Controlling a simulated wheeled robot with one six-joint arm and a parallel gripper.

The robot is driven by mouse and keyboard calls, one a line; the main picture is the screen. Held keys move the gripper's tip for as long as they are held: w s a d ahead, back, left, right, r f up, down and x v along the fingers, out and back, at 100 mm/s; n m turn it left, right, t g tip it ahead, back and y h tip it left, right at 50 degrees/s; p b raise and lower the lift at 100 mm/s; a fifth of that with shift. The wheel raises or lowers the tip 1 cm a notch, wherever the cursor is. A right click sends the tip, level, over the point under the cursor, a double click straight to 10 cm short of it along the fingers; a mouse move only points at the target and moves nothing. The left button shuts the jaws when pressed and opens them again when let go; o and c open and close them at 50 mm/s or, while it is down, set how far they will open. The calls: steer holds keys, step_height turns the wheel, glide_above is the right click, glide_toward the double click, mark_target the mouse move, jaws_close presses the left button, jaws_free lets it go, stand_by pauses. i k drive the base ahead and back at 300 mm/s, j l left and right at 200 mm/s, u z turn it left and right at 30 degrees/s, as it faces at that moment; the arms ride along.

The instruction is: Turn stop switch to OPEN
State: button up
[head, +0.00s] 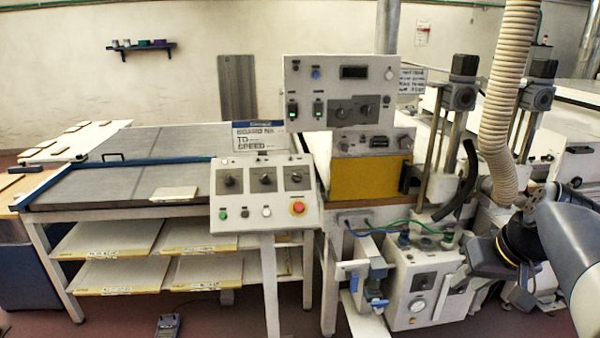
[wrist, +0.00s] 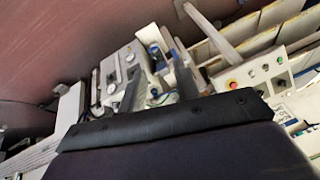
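A tilted white control panel (head: 247,198) on a post stands at centre left in the head view. It carries three black rotary switches, left (head: 230,181), middle (head: 266,179) and right (head: 296,176), above push buttons, one of them red (head: 298,208). I cannot read the labels, so which is the stop switch or its setting cannot be told. The panel also shows in the wrist view (wrist: 262,73), at the right. My gripper (wrist: 158,90) has two grey fingers standing apart with nothing between them. It is far from the panel, at the right in the head view.
An upper instrument box (head: 300,75) and a yellow-fronted unit (head: 372,168) stand right of the panel. A ribbed hose (head: 503,110), vertical posts and a lower white box (head: 418,293) with cables lie between panel and arm. Racks hold boards at left.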

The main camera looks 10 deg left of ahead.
mark_target(298, 176)
steer(key=i+j+u, duration=0.1)
steer(key=i+j, duration=1.7)
steer(key=k+j, duration=0.05)
steer(key=j, duration=0.05)
